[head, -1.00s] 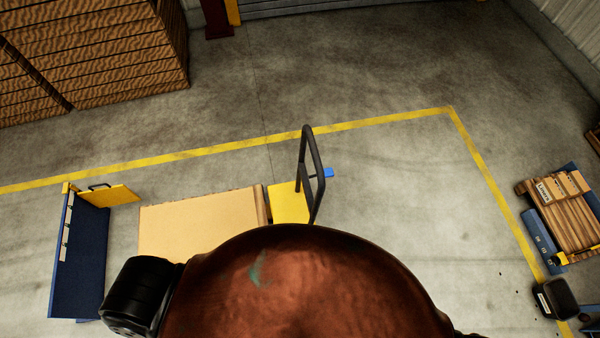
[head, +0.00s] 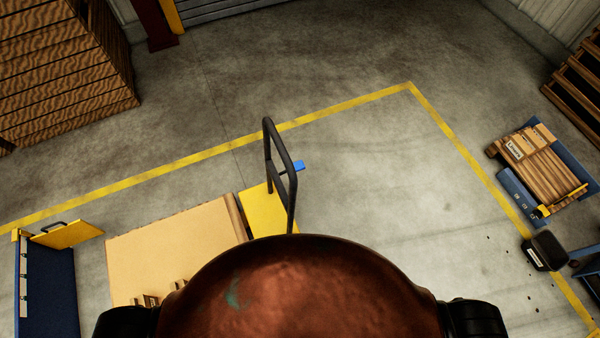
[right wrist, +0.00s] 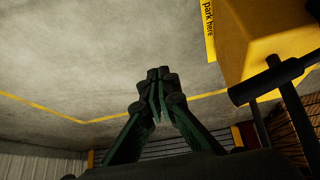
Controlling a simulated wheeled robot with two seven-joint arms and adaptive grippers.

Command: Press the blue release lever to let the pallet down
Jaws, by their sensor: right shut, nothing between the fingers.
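The blue release lever (head: 299,166) sticks out to the right of the dark handle frame (head: 268,150) of a yellow pallet truck (head: 262,212), near the middle of the head view. A flat tan load or pallet (head: 170,245) lies left of the truck's yellow part. My right gripper (right wrist: 158,78) shows in the right wrist view with its fingers together and nothing between them, over floor. A yellow body with a dark bar (right wrist: 275,80) is to its right in that view. The lever does not show there. Neither gripper shows in the head view.
A blue stand with a yellow flap (head: 68,234) is at the left. A loaded wooden pallet (head: 540,165) and a black box (head: 543,250) are at the right. Stacked crates (head: 60,70) fill the upper left. Floor right of the handle is clear, inside a yellow line (head: 345,107).

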